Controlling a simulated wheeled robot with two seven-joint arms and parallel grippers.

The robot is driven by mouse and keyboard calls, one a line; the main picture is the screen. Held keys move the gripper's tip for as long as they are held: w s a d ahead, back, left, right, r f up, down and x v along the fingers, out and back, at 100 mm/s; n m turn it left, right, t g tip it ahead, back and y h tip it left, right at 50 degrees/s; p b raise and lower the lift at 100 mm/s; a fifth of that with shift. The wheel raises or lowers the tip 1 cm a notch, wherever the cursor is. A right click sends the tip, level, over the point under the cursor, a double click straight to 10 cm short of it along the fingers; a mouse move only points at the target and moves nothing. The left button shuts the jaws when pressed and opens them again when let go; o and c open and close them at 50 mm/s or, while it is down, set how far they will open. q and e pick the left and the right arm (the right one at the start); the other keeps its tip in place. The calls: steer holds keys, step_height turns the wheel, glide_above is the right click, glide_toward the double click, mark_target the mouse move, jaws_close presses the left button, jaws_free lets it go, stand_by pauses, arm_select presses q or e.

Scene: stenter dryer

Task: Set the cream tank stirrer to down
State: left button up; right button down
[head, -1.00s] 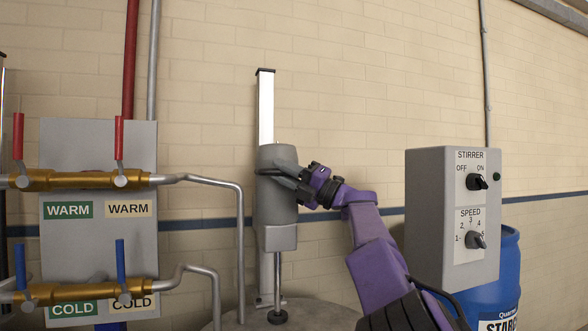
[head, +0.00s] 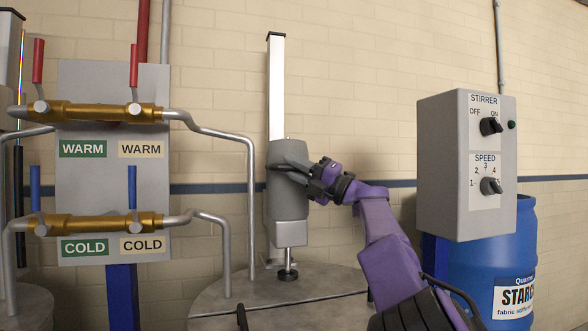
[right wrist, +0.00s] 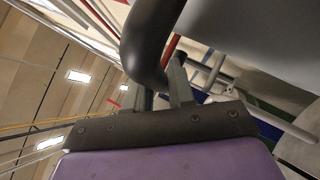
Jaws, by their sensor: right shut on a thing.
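The tank stirrer (head: 289,225) is a grey motor housing on a pale upright post (head: 276,85). It stands over the round tank lid (head: 225,303), with a short length of shaft visible between housing and lid. My right gripper (head: 303,172) is shut on the stirrer's dark handle (head: 283,165) at the housing's upper part. In the right wrist view the thick dark curved handle (right wrist: 150,40) passes between the fingers of my right gripper (right wrist: 162,88). The shaft's lower end inside the tank is hidden. My left gripper is not in view.
A grey control box (head: 440,165) with STIRRER and SPEED knobs stands at right, before a blue starch drum (head: 490,260). At left a panel (head: 90,90) carries brass warm and cold valves, with pipes reaching toward the tank.

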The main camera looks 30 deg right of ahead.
steer(key=c, duration=1.1)
jaws_free()
steer(key=shift+w+f, duration=0.1)
steer(key=shift+f, duration=0.3)
steer(key=shift+r, duration=0.1)
steer(key=b+v, duration=0.5)
steer(key=v, duration=0.5)
steer(key=shift+d, duration=0.1)
